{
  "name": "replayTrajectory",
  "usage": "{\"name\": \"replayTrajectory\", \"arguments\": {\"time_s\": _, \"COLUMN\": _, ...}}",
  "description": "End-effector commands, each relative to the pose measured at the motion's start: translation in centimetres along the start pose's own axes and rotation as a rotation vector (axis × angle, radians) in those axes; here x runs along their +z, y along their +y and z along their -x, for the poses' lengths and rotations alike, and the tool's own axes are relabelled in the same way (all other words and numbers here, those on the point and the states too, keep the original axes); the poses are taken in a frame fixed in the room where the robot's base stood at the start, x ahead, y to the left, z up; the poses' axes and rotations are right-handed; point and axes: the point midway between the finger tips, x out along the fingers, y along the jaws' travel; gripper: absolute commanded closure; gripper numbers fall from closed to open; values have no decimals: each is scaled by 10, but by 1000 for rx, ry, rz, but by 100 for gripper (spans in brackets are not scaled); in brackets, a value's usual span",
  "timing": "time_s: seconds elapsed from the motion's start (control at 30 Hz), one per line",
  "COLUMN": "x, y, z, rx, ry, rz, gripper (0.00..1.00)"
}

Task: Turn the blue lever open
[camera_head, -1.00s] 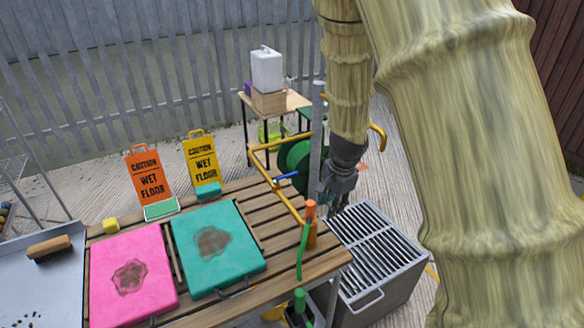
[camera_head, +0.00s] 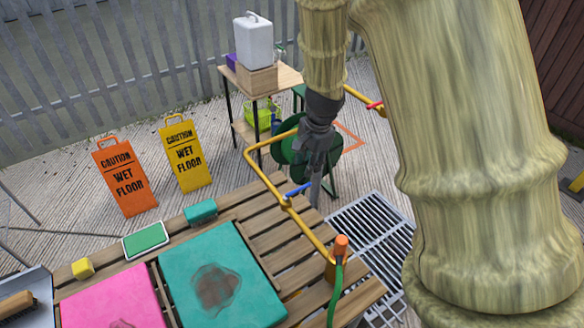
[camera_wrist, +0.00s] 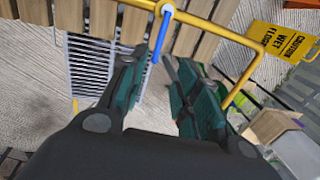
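The blue lever (camera_head: 298,189) sits on the yellow pipe (camera_head: 270,183) along the wooden slatted table. It points to the right in the head view, across the pipe. In the wrist view the blue lever (camera_wrist: 157,42) hangs down from its round pivot on the yellow pipe (camera_wrist: 205,24), roughly crosswise to it. My gripper (camera_head: 308,165) is just above the lever in the head view, its fingers small and dark. In the wrist view my gripper (camera_wrist: 154,56) has its fingertips apart, with the lever's free end seen between or just beyond them. I cannot tell whether they touch.
A red lever (camera_head: 374,104) shows on another yellow pipe behind my arm. An orange-capped fitting (camera_head: 341,246) with a green hose stands at the pipe's near end. A metal grate (camera_head: 372,235) lies to the right. A green reel (camera_head: 290,148) is behind my gripper.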

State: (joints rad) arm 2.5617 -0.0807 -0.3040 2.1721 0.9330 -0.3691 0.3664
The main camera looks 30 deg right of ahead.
Motion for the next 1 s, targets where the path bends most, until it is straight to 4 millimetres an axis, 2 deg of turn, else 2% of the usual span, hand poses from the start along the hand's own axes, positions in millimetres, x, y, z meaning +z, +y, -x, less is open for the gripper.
{"name": "replayTrajectory", "arguments": {"time_s": 0.13, "x": 1, "y": 8, "z": 2, "rx": -6, "ry": -2, "rz": -4, "gripper": 68}}
{"name": "replayTrajectory", "arguments": {"time_s": 0.27, "x": 0, "y": 11, "z": -8, "rx": -7, "ry": -2, "rz": -6, "gripper": 68}}
{"name": "replayTrajectory", "arguments": {"time_s": 0.5, "x": -2, "y": -1, "z": -52, "rx": 7, "ry": -4, "rz": -6, "gripper": 68}}
{"name": "replayTrajectory", "arguments": {"time_s": 0.7, "x": -2, "y": -4, "z": -84, "rx": 9, "ry": -3, "rz": -6, "gripper": 68}}
{"name": "replayTrajectory", "arguments": {"time_s": 1.0, "x": -1, "y": -5, "z": -110, "rx": 7, "ry": -2, "rz": -5, "gripper": 68}}
